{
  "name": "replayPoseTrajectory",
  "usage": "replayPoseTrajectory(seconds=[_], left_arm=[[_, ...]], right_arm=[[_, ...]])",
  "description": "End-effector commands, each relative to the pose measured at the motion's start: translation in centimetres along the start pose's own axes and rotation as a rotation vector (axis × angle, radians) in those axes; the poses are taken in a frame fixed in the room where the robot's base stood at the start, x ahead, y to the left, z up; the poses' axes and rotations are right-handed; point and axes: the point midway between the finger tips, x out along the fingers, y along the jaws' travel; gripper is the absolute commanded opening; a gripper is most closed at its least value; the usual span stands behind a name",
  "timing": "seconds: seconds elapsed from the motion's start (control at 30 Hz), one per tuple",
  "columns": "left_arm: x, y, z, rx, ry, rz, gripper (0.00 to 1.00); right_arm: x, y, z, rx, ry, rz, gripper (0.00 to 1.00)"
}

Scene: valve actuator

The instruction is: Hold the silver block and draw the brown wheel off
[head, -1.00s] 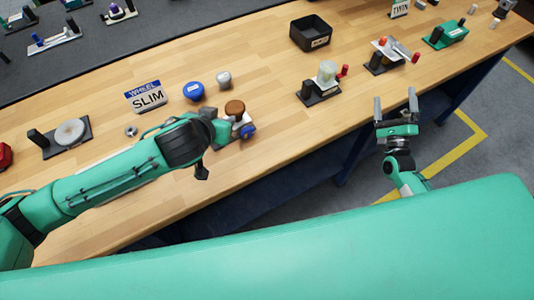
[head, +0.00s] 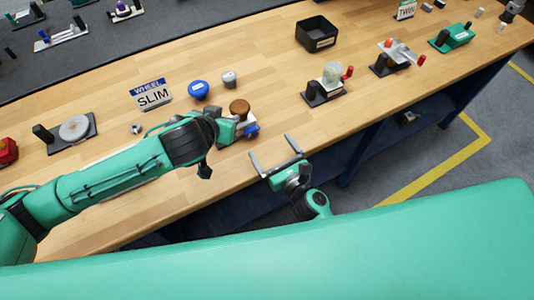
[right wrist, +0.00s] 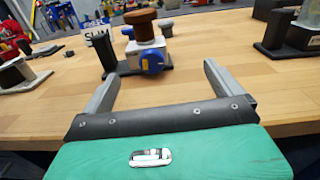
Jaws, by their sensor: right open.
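The brown wheel (head: 239,106) sits on top of the silver block (head: 236,117), which carries a blue knob (head: 251,129) on its front. In the right wrist view the brown wheel (right wrist: 140,16), the silver block (right wrist: 149,46) and the blue knob (right wrist: 152,62) show beyond the fingers. My right gripper (head: 275,152) is open and empty, at the table's front edge, short of the block.
A black post (right wrist: 105,53) stands on the block's dark base. A blue cap (head: 198,89), a grey knob (head: 229,79) and the SLIM sign (head: 152,94) stand behind. To the right are a fixture with a pale wheel (head: 332,74) and a black bin (head: 317,34). Bare wood lies between.

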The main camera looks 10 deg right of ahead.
Motion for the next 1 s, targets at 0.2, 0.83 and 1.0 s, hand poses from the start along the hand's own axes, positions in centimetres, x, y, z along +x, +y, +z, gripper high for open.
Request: replayPoseTrajectory(seconds=[0.2,0.83,1.0], left_arm=[[0.0,0.0,0.0,0.0,0.0,0.0,0.36],[0.0,0.0,0.0,0.0,0.0,0.0,0.36],[0.0,0.0,0.0,0.0,0.0,0.0,0.36]], right_arm=[[-0.1,2.2,0.1,0.029,-0.017,0.047,0.96],[9.4,2.6,0.2,0.028,-0.016,0.046,0.96],[11.7,2.7,0.2,0.03,-0.015,0.046,0.96]])
